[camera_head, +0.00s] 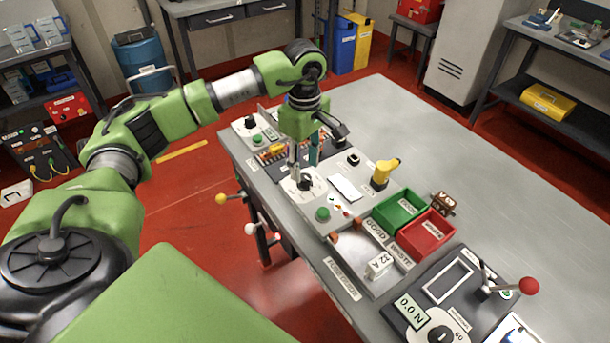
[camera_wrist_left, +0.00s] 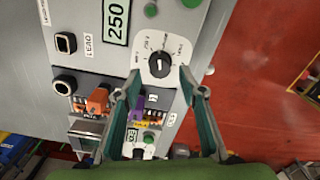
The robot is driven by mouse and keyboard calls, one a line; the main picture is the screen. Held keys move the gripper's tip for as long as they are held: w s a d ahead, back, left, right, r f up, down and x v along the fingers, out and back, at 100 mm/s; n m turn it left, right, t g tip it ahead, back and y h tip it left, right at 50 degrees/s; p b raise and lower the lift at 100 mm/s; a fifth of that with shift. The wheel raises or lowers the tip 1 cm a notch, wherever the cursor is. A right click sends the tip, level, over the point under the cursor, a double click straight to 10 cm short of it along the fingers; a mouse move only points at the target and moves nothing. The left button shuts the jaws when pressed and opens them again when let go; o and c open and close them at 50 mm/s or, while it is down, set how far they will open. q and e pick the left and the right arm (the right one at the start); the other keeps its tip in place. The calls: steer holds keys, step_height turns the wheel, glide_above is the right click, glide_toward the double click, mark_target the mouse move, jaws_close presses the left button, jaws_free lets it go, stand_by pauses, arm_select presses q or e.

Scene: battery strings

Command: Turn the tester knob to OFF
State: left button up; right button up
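The tester knob (camera_head: 305,183) is a black knob on a light dial plate near the table's left edge. In the left wrist view the knob (camera_wrist_left: 159,65) sits upper centre, with small labels around it that are hard to read. My left gripper (camera_head: 304,162) points down over the knob in the head view. Its two fingers (camera_wrist_left: 157,88) are apart and empty in the left wrist view. The knob lies just past the fingertips, roughly between them. I see no clear contact. My right gripper is not in view.
A display reading 250 (camera_wrist_left: 116,18) is beside the dial. A green button (camera_head: 322,213), a yellow object (camera_head: 384,171), a green bin (camera_head: 398,211) and a red bin (camera_head: 427,237) stand nearby. The table's right half (camera_head: 480,200) is mostly clear.

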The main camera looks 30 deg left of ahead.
mark_target(305, 177)
arm_select(q)
steer(key=shift+n, duration=0.9)
steer(key=shift+f+b, duration=1.4)
steer(key=shift+f, duration=0.4)
steer(key=c, duration=0.9)
steer(key=shift+f+m+b, duration=0.1)
steer(key=shift+m+b, duration=0.5)
steer(key=shift+m, duration=0.6)
steer(key=m, duration=0.2)
steer(key=shift+m+b, duration=0.3)
steer(key=shift+b, duration=0.05)
steer(key=shift+m, duration=0.4)
